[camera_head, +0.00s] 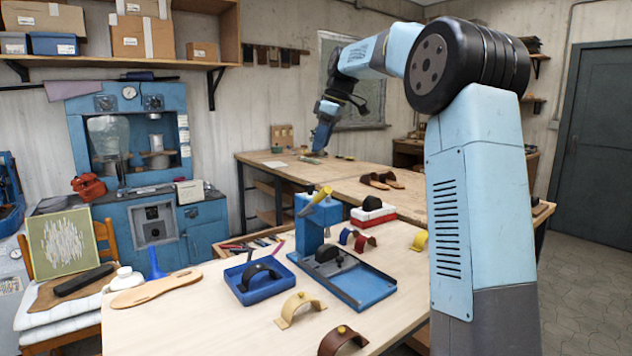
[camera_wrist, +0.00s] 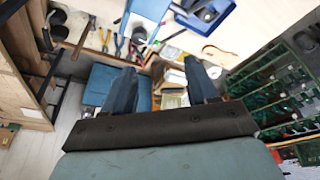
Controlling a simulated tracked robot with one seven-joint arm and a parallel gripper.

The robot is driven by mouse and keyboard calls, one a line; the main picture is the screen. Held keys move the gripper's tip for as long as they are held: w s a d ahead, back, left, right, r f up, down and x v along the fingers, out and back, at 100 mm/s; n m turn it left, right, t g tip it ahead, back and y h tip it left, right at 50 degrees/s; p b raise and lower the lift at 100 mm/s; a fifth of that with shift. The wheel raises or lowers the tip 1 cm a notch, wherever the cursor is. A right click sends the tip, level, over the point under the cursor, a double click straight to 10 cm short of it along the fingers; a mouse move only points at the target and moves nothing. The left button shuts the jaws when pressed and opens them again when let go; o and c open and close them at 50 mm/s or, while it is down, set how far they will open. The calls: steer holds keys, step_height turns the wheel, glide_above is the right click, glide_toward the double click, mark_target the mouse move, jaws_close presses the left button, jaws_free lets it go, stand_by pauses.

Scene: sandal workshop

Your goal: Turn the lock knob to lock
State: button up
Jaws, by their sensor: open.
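I cannot pick out a lock knob with certainty. The blue cabinet machine (camera_head: 150,215) at the left of the head view has dark round controls on its upper panel, a left one (camera_head: 104,103) and a right one (camera_head: 153,102), on either side of a gauge. A small blue press (camera_head: 312,228) with a yellow handle (camera_head: 319,198) stands on the near table. My gripper (camera_head: 319,148) is far back over the rear bench, apart from both machines. In the wrist view my gripper (camera_wrist: 162,84) has its two fingers spread wide, with nothing between them held.
The near table (camera_head: 235,325) carries a blue tray (camera_head: 263,290), a sandal sole (camera_head: 157,289) and several coloured straps. The rear bench (camera_head: 300,174) is mostly clear. A chair (camera_head: 112,246) with a green board (camera_head: 62,243) stands at the left. The wrist view shows hand tools (camera_wrist: 122,44) and green shelving (camera_wrist: 285,85).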

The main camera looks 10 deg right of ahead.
steer(key=w+d+n+y, duration=0.1)
steer(key=w+d, duration=0.2)
steer(key=w, duration=0.1)
glide_toward(310, 189)
steer(key=shift+n, duration=0.3)
steer(key=w+f, duration=0.1)
steer(key=f, duration=0.1)
steer(key=w+a+f, duration=0.1)
steer(key=f, duration=0.1)
steer(key=w+a+f, duration=0.1)
steer(key=f, duration=0.1)
steer(key=shift+w+a+f, duration=0.2)
steer(key=shift+a+f, duration=0.05)
steer(key=shift+f, duration=0.15)
steer(key=shift+c, duration=0.2)
